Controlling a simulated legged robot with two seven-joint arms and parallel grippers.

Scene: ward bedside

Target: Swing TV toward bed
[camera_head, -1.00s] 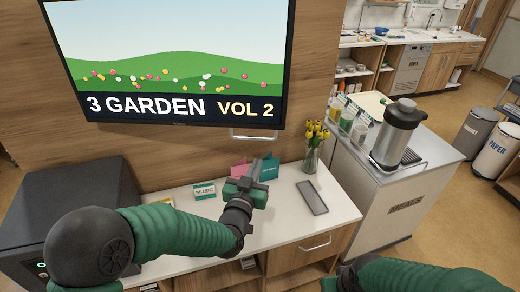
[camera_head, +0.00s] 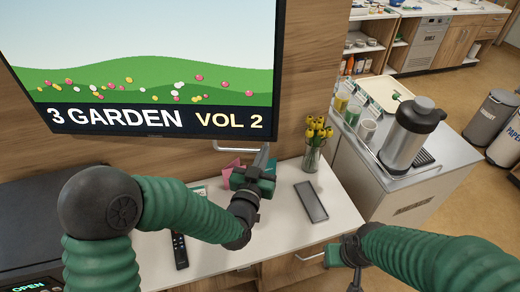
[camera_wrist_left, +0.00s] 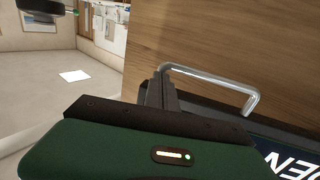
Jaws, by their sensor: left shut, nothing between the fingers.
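The TV (camera_head: 150,60) shows a garden picture with "3 GARDEN VOL 2" and stands in front of a wood panel. A silver bar handle (camera_head: 240,149) hangs under its lower right edge; it also shows in the left wrist view (camera_wrist_left: 210,80). My left gripper (camera_head: 262,156) is shut and empty near the handle's right end. In the left wrist view its fingers (camera_wrist_left: 160,92) are beside one end of the bar; I cannot tell whether they touch. My right gripper (camera_head: 348,262) is low in the head view, its fingers unclear. No bed is in view.
On the white counter (camera_head: 280,236) are a grey tablet (camera_head: 311,202), a black remote (camera_head: 180,250) and a vase of yellow flowers (camera_head: 314,150). A steel urn (camera_head: 411,138) stands on the cart at right. A dark box (camera_head: 45,215) is at left.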

